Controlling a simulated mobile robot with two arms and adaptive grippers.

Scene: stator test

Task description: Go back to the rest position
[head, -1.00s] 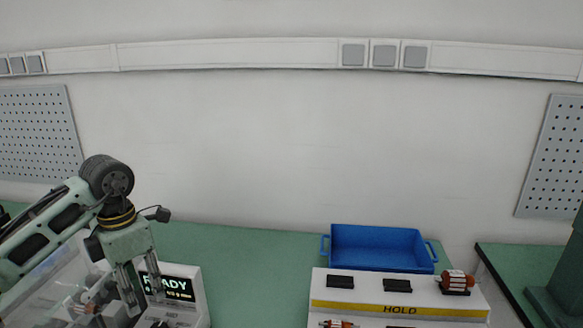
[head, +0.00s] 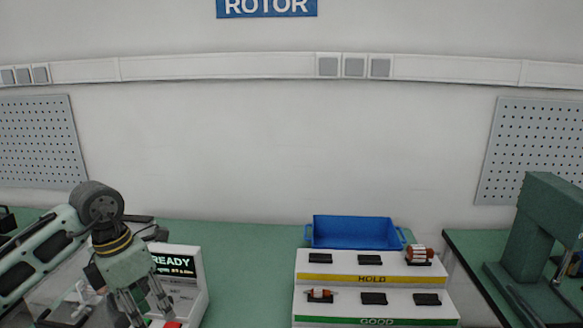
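My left gripper (head: 148,306) hangs fingers down at the lower left, in front of the tester box (head: 191,290), whose screen reads "READY". Its two fingers are apart and I see nothing held between them. A red button (head: 172,324) shows just below the fingertips; I cannot tell whether they touch it. My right arm and gripper are not in view.
A white stepped rack (head: 309,267) has a HOLD row and a GOOD row. One rotor (head: 419,254) sits at the right of HOLD, another (head: 319,295) at the left of GOOD. A blue bin (head: 353,233) stands behind. A green press (head: 545,240) stands at right.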

